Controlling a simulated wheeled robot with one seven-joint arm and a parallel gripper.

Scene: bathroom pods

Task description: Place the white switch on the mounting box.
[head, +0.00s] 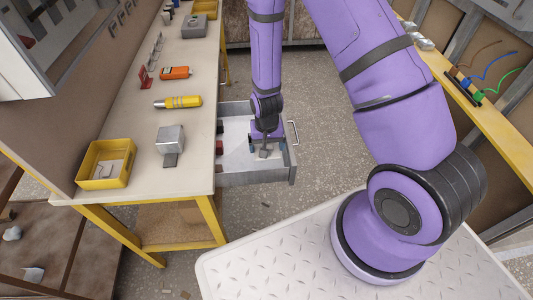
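My gripper (264,148) points down into an open drawer (291,158) under the left workbench. A small grey piece shows at its fingertips; I cannot tell whether it is a finger or a held thing, nor whether the fingers are open. I cannot clearly make out the white switch; the pale drawer interior and my gripper may hide it. A small pale item (101,169) lies in a yellow bin (107,181) on the bench. A dark box with brown, blue and green wires (462,91) on the right-hand ledge may be the mounting box.
The left bench (140,190) holds a grey metal box (170,139), a yellow tool (178,102) and an orange device (176,72). Small dark items (219,147) lie along the drawer's left side. The floor (325,130) right of the drawer is clear.

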